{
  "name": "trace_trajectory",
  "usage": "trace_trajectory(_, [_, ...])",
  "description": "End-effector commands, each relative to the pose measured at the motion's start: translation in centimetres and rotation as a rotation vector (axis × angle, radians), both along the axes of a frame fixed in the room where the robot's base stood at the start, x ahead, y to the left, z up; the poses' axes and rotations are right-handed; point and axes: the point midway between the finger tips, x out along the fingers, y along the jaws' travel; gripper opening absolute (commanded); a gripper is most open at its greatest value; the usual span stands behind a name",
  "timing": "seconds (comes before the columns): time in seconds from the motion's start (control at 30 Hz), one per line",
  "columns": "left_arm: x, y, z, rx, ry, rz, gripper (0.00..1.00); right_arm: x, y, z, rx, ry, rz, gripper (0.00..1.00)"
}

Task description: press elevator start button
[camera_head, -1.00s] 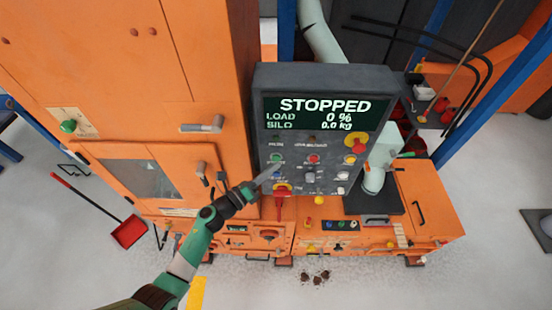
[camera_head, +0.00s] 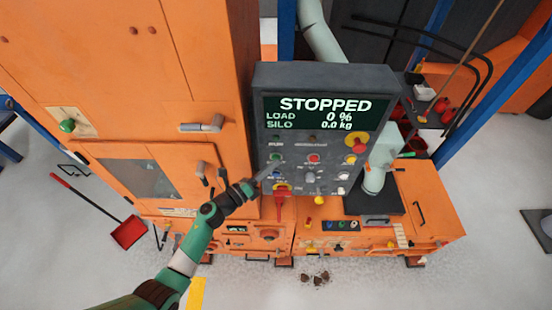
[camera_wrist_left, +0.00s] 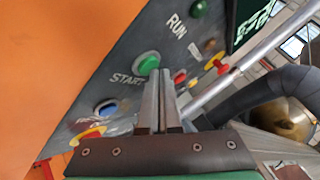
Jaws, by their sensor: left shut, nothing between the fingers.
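The grey control panel (camera_head: 325,82) stands upright on the orange machine, its screen reading STOPPED, load 0 % and silo 0.0 kg. The green start button (camera_wrist_left: 148,63) has the word START beside it in the left wrist view; it also shows in the head view (camera_head: 277,157). My left gripper (camera_wrist_left: 161,72) is shut and empty, its fingertips pointing at the panel close beside the button's lower right edge. In the head view its tips (camera_head: 273,167) lie just below the button. I cannot tell whether they touch anything. My right gripper is not in view.
A red button on a yellow base (camera_head: 358,142) is at the panel's right. A blue button (camera_wrist_left: 107,107) and another red and yellow control (camera_wrist_left: 90,135) lie near the start button. A red padlock-like tag (camera_head: 280,206) hangs below. The orange cabinet (camera_head: 200,60) stands close left.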

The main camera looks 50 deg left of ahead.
Motion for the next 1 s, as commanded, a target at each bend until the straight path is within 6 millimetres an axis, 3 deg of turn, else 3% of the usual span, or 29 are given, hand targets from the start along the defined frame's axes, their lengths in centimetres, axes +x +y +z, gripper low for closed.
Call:
trace_trajectory(0.73, [0.41,0.43,0.03,0.000,-0.001,0.001,0.00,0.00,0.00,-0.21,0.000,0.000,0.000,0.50])
trace_trajectory(1.0, [-0.38,-0.36,0.12,-0.001,0.001,0.001,0.00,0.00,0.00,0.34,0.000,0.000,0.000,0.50])
